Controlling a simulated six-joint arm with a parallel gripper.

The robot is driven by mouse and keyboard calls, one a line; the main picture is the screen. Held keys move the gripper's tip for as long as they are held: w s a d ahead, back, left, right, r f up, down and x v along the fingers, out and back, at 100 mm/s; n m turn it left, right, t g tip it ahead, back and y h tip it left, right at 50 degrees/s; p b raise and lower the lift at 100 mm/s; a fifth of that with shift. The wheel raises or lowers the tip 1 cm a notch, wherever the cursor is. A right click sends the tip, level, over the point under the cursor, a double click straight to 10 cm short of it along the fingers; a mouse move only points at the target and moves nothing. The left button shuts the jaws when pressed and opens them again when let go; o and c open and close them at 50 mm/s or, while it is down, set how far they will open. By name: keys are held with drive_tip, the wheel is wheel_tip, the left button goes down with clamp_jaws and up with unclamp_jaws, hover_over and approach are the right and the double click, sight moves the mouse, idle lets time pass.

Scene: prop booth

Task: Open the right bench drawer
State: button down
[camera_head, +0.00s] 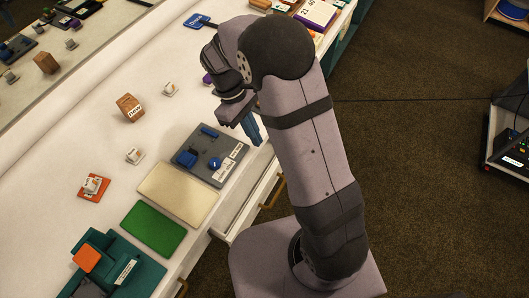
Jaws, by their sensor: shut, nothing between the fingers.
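The white bench (185,235) runs diagonally across the view with drawers along its right-hand side. One drawer (232,228) with a brass bar handle (272,191) stands out from the bench edge and appears partly open. Its far end is partly hidden by my arm. Another brass handle (183,288) shows lower down, close to the bench edge. My gripper (252,132), with blue fingers, is shut and empty. It hangs by the bench edge, above the drawer handle in the picture and apart from it.
On the bench near the edge lie a grey panel with blue parts (225,148), a cream mat (178,194), a green mat (152,229) and a teal holder (125,262). A wooden block (130,107) and small cups stand farther back. Dark floor (425,165) is open at right.

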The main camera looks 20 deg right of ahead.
drive_tip(key=shift+a+r+n, duration=0.1)
drive_tip(key=shift+a+n, duration=0.2)
drive_tip(key=shift+p+x, duration=0.6)
drive_tip(key=shift+x, duration=4.45)
drive_tip(key=s+d+p, duration=0.1)
drive_tip(key=s+d, duration=0.7)
drive_tip(key=d, duration=0.1)
drive_tip(key=shift+s, duration=0.35)
drive_tip(key=shift+r, duration=0.1)
drive_tip(key=p+v, duration=1)
